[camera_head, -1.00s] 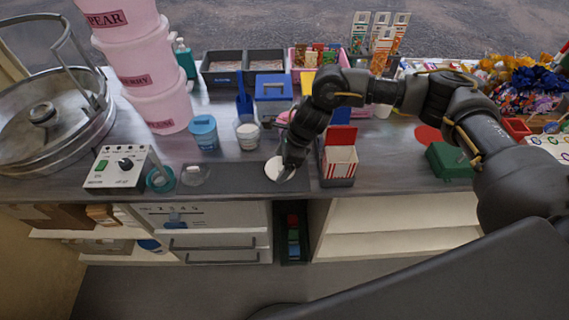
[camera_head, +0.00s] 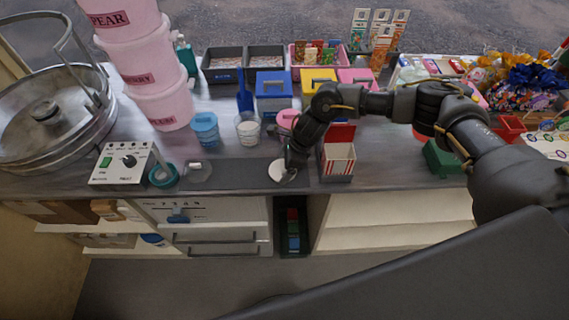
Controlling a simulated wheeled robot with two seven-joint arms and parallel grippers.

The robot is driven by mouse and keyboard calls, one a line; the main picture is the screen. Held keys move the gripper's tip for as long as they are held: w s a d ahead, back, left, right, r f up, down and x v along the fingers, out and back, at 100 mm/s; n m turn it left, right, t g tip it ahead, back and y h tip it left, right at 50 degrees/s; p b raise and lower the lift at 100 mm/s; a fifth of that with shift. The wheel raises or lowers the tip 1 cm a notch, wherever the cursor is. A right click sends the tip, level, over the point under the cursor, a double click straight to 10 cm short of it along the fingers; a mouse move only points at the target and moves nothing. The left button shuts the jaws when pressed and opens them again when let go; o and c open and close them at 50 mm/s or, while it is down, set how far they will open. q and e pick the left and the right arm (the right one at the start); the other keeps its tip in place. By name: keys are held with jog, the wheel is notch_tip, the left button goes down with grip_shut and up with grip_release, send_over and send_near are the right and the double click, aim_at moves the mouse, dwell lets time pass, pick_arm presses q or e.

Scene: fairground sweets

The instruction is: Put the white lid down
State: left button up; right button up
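The white lid (camera_head: 281,172) is a small pale disc low over or on the dark mat (camera_head: 228,175) near the counter's front edge. My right gripper (camera_head: 289,174) is at the lid's right side, pointing down, and covers part of it. The fingers are dark and small, so I cannot tell whether they are closed on the lid or whether the lid touches the mat. My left gripper is not in view.
A red-and-white striped box (camera_head: 338,162) stands just right of my gripper. A clear cup with white contents (camera_head: 248,130) and a blue-lidded tub (camera_head: 205,129) stand behind. A control box (camera_head: 122,165) is at left. The mat's middle is clear.

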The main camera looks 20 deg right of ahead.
jog(key=o, duration=0.3)
jog(key=shift+r, duration=0.15)
jog(key=shift+d+r, duration=0.2)
jog(key=shift+r, duration=0.2)
jog(key=b+v, duration=0.2)
jog(key=v, duration=0.9)
jog(key=shift+s+d+b, duration=0.1)
jog(key=shift+s+b, duration=0.05)
jog(key=shift+b, duration=0.25)
